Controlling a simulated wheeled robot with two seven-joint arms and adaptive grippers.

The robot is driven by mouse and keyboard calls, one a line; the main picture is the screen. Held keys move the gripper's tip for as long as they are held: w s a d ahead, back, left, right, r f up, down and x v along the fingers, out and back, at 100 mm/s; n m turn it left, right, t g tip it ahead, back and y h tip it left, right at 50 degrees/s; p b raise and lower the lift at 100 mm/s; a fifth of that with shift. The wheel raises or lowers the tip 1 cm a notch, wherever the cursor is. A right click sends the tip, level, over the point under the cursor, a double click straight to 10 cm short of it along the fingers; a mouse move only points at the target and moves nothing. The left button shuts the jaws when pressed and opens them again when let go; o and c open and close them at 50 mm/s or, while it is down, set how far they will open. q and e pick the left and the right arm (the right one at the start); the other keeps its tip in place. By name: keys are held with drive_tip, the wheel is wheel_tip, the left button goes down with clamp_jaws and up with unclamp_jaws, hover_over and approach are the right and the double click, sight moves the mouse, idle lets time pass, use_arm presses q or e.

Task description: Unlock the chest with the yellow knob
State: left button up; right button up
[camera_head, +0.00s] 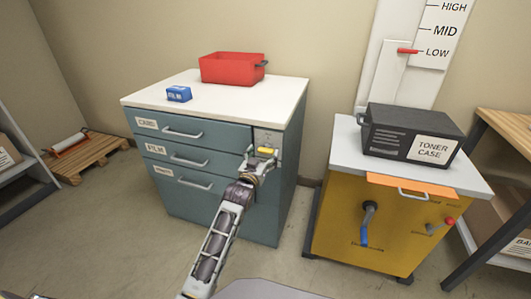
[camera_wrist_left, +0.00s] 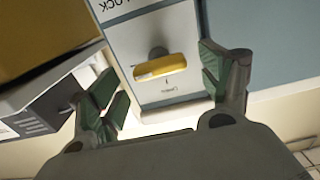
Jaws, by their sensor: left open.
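The chest (camera_head: 215,188) is a teal cabinet with a white top and three drawers with silver handles. Its yellow knob (camera_head: 265,151) sits on a grey lock plate at the upper right of the front. In the left wrist view the yellow knob (camera_wrist_left: 160,68) is a flat bar lying nearly across the plate, slightly tilted. My left gripper (camera_head: 254,165) is in front of the plate, just below the knob. In the wrist view its green-padded fingers (camera_wrist_left: 163,88) are spread apart, with the knob between them and nothing gripped. My right gripper is not in view.
A red bin (camera_head: 232,68) and a small blue box (camera_head: 179,94) stand on the chest. To the right is a yellow cabinet (camera_head: 345,215) with a black toner case (camera_head: 400,139), a blue-handled crank and a red-tipped lever. Open floor lies in front.

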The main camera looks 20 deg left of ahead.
sight(265, 152)
use_arm(q)
drive_tip(key=shift+w, duration=0.4)
drive_tip(key=shift+w+b, duration=0.35)
drive_tip(key=shift+w, duration=0.5)
drive_tip(key=shift+w+d, duration=0.1)
drive_tip(key=shift+w, duration=0.3)
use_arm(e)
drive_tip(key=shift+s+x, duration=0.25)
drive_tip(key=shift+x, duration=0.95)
use_arm(q)
drive_tip(key=c, duration=1)
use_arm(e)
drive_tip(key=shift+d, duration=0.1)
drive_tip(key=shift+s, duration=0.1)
